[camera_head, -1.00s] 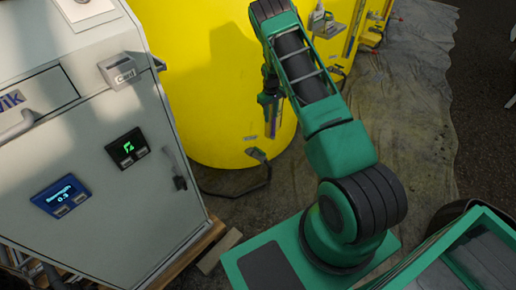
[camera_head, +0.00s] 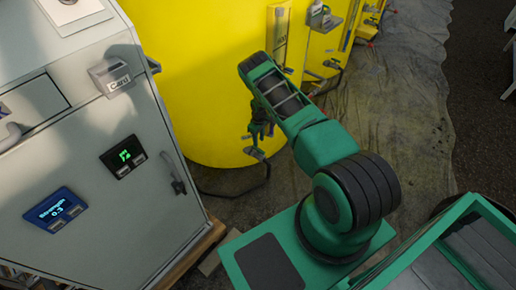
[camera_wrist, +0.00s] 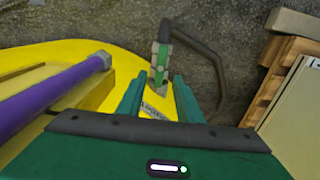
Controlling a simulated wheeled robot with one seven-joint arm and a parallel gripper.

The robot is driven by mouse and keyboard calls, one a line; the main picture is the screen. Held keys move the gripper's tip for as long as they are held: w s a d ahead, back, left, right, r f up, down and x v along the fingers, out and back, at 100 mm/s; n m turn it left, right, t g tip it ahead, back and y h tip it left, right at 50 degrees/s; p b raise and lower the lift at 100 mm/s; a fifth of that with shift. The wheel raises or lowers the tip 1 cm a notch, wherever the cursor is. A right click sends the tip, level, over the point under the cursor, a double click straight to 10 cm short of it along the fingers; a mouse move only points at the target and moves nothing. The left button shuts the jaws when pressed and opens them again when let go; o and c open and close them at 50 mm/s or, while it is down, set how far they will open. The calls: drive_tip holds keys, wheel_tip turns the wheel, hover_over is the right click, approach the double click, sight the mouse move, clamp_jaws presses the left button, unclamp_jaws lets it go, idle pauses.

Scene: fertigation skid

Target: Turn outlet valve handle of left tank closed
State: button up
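The left tank (camera_head: 200,80) is a large yellow cylinder, and its curved edge also shows in the wrist view (camera_wrist: 30,60). Its outlet valve (camera_head: 254,153) sits low on the tank's side. In the wrist view the outlet valve (camera_wrist: 160,62), grey with green parts, appears straight ahead between and beyond my fingertips. I cannot tell its handle's exact angle. My gripper (camera_wrist: 157,88) is open and empty, its two green fingers apart. In the head view my gripper (camera_head: 261,131) is just above the valve, partly hidden by my arm.
A black hose (camera_head: 240,191) curves from the valve along the ground. A purple tube (camera_wrist: 55,92) runs along the tank at left in the wrist view. A grey control cabinet (camera_head: 95,220) stands left on a wooden pallet (camera_wrist: 284,80). More tank fittings (camera_head: 322,18) lie behind.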

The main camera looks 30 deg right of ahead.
sight(258, 149)
drive_tip(key=shift+f, duration=3.25)
clamp_jaws()
